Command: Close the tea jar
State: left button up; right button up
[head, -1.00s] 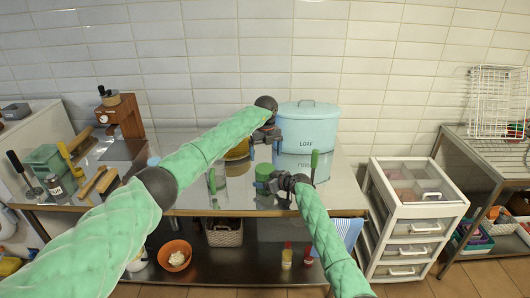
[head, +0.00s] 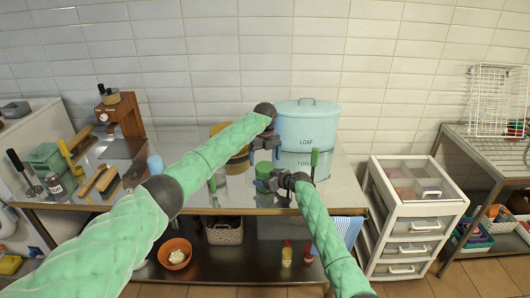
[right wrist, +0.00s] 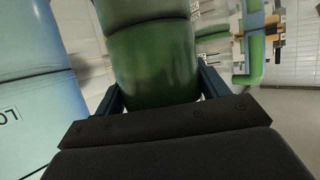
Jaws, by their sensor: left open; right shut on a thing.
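A green jar (head: 263,170), which I take to be the tea jar, stands near the front edge of the steel table. In the right wrist view the green jar (right wrist: 150,65) fills the space between my two fingers. My right gripper (head: 277,182) is shut on it from the right. Whether a lid sits on the jar I cannot tell. My left gripper (head: 264,152) is open, above and close behind the jar in the picture; its fingertips are hard to make out. No separate lid is clearly visible.
A pale blue loaf tin (head: 306,125) stands behind my grippers. A yellow-brown container (head: 239,162) is partly behind my left arm. A green upright handle (head: 314,160) stands right of the jar. A white drawer unit (head: 410,185) stands to the right.

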aim_at(265, 166)
pick_arm(q)
jog(key=shift+f, duration=2.15)
jog(key=shift+c, duration=0.4)
jog(key=c, duration=0.9)
jog(key=shift+m, duration=1.7)
jog(key=o, duration=1.1)
jog(key=shift+c, duration=0.2)
jog(key=shift+d, duration=0.1)
